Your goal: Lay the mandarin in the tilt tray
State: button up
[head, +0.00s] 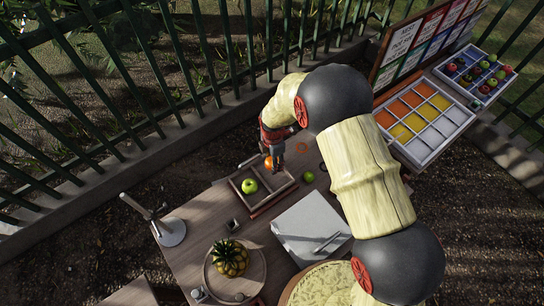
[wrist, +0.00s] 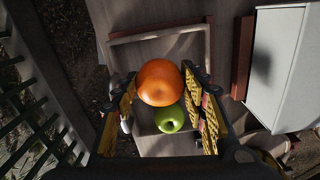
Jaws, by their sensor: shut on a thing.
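The orange mandarin (head: 268,163) is held in my gripper (head: 272,156) at the far edge of the wooden tilt tray (head: 270,204). In the wrist view the mandarin (wrist: 159,82) sits between the two yellow-padded fingers of my gripper (wrist: 162,88), which are shut on it. It appears above the tray (wrist: 160,38), near its divider; its exact height and any contact are unclear. A green apple (head: 249,186) lies in the tray's left compartment and shows in the wrist view (wrist: 170,119) partly behind the mandarin. The right compartment looks empty.
Another small green fruit (head: 308,176) lies on the table right of the tray. A grey pad (head: 300,222) with a pen is in front. A pineapple (head: 228,258) stands at the front left, a metal stand (head: 172,232) at the left edge. A colour-squared tray (head: 457,116) is at right.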

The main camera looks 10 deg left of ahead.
jog(key=shift+f+b, duration=1.55)
jog(key=shift+f, duration=1.2)
jog(key=shift+f+b, duration=0.7)
jog(key=shift+f, duration=0.25)
jog(key=o, duration=1.3)
jog(key=shift+c, duration=0.2)
jog(key=shift+o, duration=0.5)
jog(key=shift+d, duration=0.1)
jog(key=shift+r, duration=0.15)
jog(key=shift+r+p, duration=2.25)
jog(key=shift+r, duration=2)
